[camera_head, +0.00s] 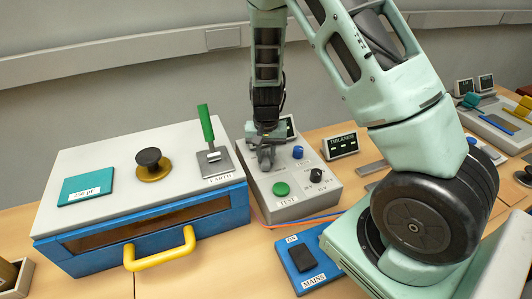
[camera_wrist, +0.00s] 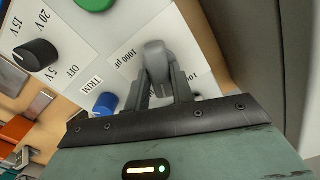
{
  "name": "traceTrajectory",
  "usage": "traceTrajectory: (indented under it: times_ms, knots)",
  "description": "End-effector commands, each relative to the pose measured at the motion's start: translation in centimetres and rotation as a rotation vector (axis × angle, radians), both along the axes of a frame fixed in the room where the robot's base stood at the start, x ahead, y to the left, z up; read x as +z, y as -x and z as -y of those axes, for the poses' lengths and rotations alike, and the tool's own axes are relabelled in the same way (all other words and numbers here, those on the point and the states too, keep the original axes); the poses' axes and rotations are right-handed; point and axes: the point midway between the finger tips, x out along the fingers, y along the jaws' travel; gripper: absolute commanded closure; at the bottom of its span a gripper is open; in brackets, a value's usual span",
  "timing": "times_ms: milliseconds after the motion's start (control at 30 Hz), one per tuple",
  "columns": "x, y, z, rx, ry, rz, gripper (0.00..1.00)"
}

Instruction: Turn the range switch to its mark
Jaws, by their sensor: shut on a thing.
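The range switch (camera_wrist: 155,56) appears as a grey knob on the sloping grey control box (camera_head: 318,196), beside a printed label reading 1000 pF. In the wrist view its end shows between the fingers of my gripper (camera_wrist: 160,82), which is shut on it. In the head view my gripper (camera_head: 267,150) reaches down to the box's upper left part, and its fingers hide the switch there. Other range labels and the pointer's exact direction are hidden or too unclear to tell.
Beside the switch are a blue TRIM knob (camera_head: 298,152), a black voltage knob (camera_head: 316,174) and a green TEST button (camera_head: 281,188). A blue-and-white unit with a green EARTH lever (camera_head: 206,125) stands close left. A MAINS switch (camera_head: 302,257) lies in front.

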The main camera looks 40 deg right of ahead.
Motion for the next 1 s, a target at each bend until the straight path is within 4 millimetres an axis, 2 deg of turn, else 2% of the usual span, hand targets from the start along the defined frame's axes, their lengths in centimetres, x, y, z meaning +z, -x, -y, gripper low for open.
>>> traceTrajectory:
  times_ms: [200, 500, 1000]
  knots:
    - [0.16, -0.06, 0.01, -0.169, 0.000, 0.001, 0.99]
    - [0.11, -0.07, 0.04, -0.325, 0.001, 0.002, 0.99]
    - [0.08, -0.10, 0.05, -0.379, 0.001, 0.003, 0.99]
